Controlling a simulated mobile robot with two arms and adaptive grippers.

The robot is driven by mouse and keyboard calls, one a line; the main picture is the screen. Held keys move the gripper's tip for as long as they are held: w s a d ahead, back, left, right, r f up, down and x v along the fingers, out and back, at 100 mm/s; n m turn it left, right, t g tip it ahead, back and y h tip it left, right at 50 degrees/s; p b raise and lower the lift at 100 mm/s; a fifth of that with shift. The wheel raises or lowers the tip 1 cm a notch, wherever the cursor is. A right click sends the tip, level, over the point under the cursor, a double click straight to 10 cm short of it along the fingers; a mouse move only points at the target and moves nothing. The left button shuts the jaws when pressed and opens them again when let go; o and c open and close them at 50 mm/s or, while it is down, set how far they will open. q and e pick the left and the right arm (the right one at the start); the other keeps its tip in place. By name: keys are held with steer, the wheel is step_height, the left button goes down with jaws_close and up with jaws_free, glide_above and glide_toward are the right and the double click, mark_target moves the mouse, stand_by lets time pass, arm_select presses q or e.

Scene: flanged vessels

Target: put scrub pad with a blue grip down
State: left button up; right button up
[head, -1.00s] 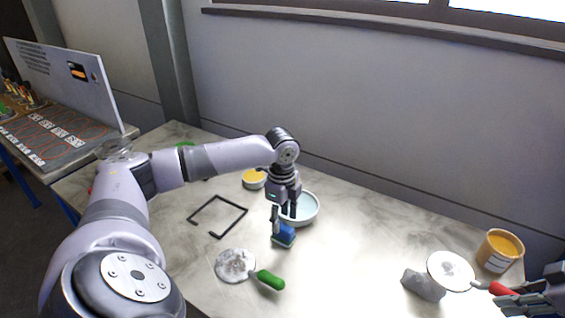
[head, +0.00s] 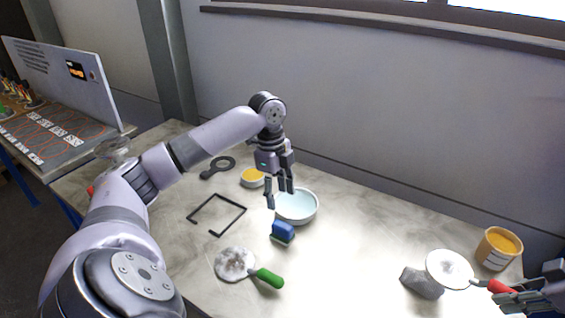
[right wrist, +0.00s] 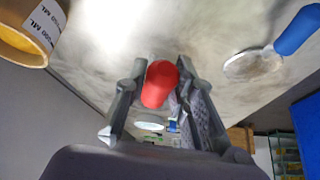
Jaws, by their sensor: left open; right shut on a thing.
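The scrub pad with a blue grip (head: 283,230) sits upright on the table, just in front of the pale bowl (head: 297,210). My left gripper (head: 281,198) is open and empty above and behind it, apart from it, in front of part of the bowl. My right gripper (head: 525,298) is at the right edge of the head view, shut on the red handle (head: 500,287) of a round white disc tool (head: 450,268). In the right wrist view the red handle (right wrist: 158,84) shows between the fingers.
A green-handled disc tool (head: 236,264) and a black angular frame (head: 217,197) lie left of the pad. A yellow-filled tub (head: 252,178) stands behind. A grey block (head: 421,283) and an orange pot (head: 497,252) are at right. The table's middle right is clear.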

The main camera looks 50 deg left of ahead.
mark_target(282, 224)
arm_select(q)
steer(key=f, duration=0.6)
steer(key=shift+w+d, duration=0.1)
steer(key=shift+d, duration=0.25)
steer(key=f, duration=0.4)
steer(key=shift+d+f, duration=0.1)
steer(key=shift+d, duration=0.3)
steer(key=shift+f, duration=0.55)
steer(key=shift+c, duration=0.4)
steer(key=shift+r, duration=0.1)
jaws_close()
